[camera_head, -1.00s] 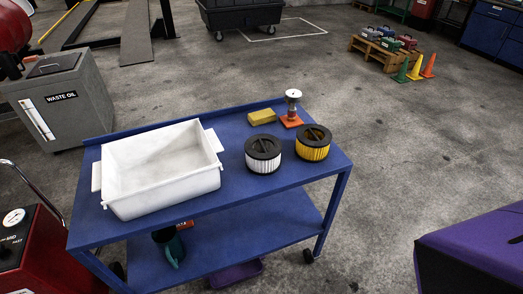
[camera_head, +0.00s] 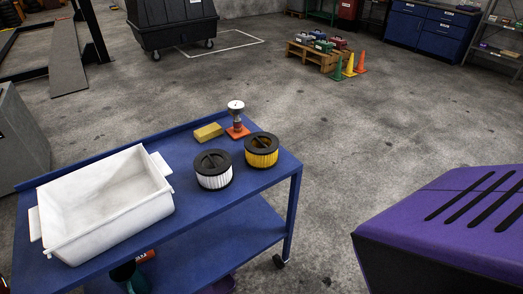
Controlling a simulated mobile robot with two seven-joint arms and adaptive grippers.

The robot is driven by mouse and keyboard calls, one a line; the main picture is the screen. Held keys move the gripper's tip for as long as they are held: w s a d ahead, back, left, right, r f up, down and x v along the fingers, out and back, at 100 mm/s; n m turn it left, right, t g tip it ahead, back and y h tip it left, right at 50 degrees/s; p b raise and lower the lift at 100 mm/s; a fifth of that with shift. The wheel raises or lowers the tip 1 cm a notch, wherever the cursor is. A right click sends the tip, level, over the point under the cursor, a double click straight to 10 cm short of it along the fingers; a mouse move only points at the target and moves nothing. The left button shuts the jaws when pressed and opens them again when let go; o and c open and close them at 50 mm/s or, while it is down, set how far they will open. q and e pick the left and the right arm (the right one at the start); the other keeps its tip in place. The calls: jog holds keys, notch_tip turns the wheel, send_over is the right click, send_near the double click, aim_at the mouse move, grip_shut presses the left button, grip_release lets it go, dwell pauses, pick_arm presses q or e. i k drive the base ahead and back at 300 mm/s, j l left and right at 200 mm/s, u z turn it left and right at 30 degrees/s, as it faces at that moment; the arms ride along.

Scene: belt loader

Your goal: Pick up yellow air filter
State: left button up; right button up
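The yellow air filter (camera_head: 262,150) is a short yellow cylinder with a black top. It stands upright near the right end of the blue cart's top (camera_head: 262,184). A white air filter (camera_head: 213,171) of the same shape stands just left of it and nearer to me. Neither of my grippers shows in the head view, so I cannot see their state.
A white tray (camera_head: 64,247) takes up the cart's left part. A yellow block (camera_head: 208,132) and an orange-based metal part (camera_head: 237,128) stand behind the filters. A purple-topped machine (camera_head: 440,225) is at the right. Open floor lies beyond the cart's right end.

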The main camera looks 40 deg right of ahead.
aim_at(262, 151)
jog(key=i+l+z, duration=0.1)
jog(key=l+z, duration=0.4)
jog(key=i+l+z, duration=0.2)
jog(key=l+z, duration=0.3)
jog(key=i+l+z, duration=0.25)
jog(key=z, duration=0.25)
jog(key=i+l+z, duration=0.35)
jog(key=z, duration=0.15)
jog(key=i+l+z, duration=0.1)
jog(key=i+z, duration=0.25)
jog(key=z, duration=0.15)
jog(key=i+u, duration=0.4)
jog(key=i+l+u, duration=0.15)
jog(key=u, duration=0.25)
jog(key=i+l+u, duration=0.25)
jog(key=i+u, duration=0.25)
jog(key=u, duration=0.3)
jog(key=i+u, duration=0.1)
jog(key=u, duration=0.35)
jog(key=i+l+u, duration=0.1)
jog(key=u, duration=0.3)
jog(key=l+u, duration=0.1)
jog(key=u, duration=0.35)
jog(key=i+l+u, duration=0.15)
jog(key=u, duration=0.35)
jog(key=i+l+u, duration=0.15)
jog(key=u, duration=0.3)
jog(key=i+l+u, duration=0.1)
jog(key=l+u, duration=0.15)
jog(key=u, duration=0.25)
